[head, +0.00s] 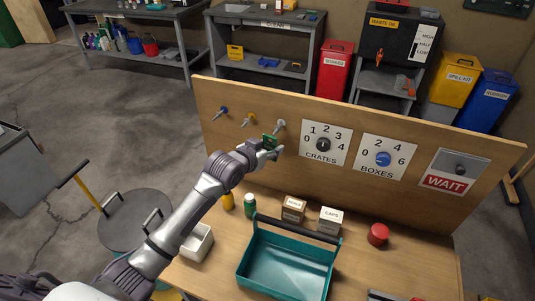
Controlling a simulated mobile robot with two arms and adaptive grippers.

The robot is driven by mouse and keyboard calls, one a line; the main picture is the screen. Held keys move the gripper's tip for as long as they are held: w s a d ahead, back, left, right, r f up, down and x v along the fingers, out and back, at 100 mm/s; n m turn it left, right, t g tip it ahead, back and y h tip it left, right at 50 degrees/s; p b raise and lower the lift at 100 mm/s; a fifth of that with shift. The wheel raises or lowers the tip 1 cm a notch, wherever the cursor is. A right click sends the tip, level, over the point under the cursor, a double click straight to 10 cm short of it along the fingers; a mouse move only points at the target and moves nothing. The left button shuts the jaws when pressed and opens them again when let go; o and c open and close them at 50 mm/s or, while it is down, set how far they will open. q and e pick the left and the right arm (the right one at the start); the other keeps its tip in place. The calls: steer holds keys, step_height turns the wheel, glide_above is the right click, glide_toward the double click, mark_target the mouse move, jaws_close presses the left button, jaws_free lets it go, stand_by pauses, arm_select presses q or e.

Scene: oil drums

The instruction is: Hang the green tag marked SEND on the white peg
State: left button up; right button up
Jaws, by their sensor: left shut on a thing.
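The wooden upright board carries three pegs: a blue peg (222,111), a yellow peg (248,120) and a white peg (280,126). My left gripper (268,149) is shut on a small green tag (270,141), just below and left of the white peg in the picture. The tag's lettering is too small to read. I cannot tell whether the tag touches the peg. My right gripper is not in view.
The board also has a CRATES dial (323,145), a BOXES dial (383,158) and a WAIT sign (446,183). On the bench stand a teal tote (285,268), two small boxes, bottles, a white bin (197,243) and a red round object (378,234).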

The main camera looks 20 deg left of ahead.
arm_select(q)
steer(key=shift+w+f+b, duration=0.2)
steer(key=shift+w+b, duration=0.45)
steer(key=shift+w, duration=0.25)
steer(key=w+b, duration=0.1)
steer(key=w, duration=0.2)
steer(key=shift+w+d+f, duration=0.1)
steer(key=shift+w, duration=0.05)
steer(key=o, duration=0.5)
steer(key=shift+o, duration=0.2)
stand_by(0.4)
